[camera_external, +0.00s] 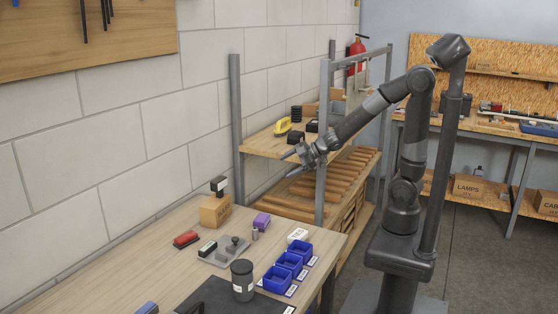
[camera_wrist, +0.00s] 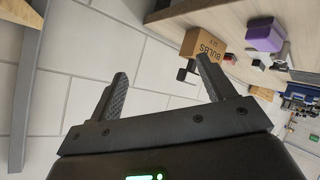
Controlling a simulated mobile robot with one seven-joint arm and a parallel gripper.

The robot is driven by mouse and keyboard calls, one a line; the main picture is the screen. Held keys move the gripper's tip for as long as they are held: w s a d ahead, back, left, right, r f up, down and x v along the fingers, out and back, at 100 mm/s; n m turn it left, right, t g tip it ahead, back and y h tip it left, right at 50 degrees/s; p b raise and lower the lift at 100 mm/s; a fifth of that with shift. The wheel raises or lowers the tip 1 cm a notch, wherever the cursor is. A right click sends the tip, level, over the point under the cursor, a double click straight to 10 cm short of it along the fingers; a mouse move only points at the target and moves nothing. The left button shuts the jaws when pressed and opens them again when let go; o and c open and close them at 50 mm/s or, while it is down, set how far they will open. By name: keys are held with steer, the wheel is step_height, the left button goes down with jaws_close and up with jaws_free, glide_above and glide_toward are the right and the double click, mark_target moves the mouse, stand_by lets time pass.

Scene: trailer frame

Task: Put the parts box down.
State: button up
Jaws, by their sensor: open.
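My gripper (camera_external: 292,162) is open and empty, in the air by the near post of the metal shelf, beyond the far end of the workbench (camera_external: 150,254). In the wrist view its two fingers (camera_wrist: 162,72) stand apart with only wall between them. I cannot tell for certain which thing is the parts box. Several small blue bins (camera_external: 290,262) stand in a row at the bench's right edge. A cardboard box (camera_external: 214,211) sits against the wall on the bench; the wrist view shows it marked BULBS (camera_wrist: 206,46). Nothing hangs from my gripper.
A purple block (camera_external: 261,221), a dark canister (camera_external: 242,281), a red-topped tool (camera_external: 186,239) and a grey plate with stamps stand on the bench. The shelf's upright post (camera_external: 322,150) is close to my gripper. Bare wood shows at the bench's left.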

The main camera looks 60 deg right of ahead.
steer(key=a+f+n+g+y, duration=0.2)
steer(key=a+f+n+y, duration=0.1)
steer(key=a+f, duration=0.15)
steer(key=n+g+y, duration=0.5)
steer(key=g+y, duration=0.3)
steer(key=g, duration=0.4)
glide_toward(300, 230)
steer(key=x, duration=0.5)
steer(key=shift+w+f, duration=0.1)
steer(key=shift+w, duration=0.15)
steer(key=x, duration=0.4)
steer(key=shift+s+a, duration=0.1)
steer(key=shift+s, duration=0.3)
steer(key=shift+a, duration=0.45)
steer(key=c, duration=1.3)
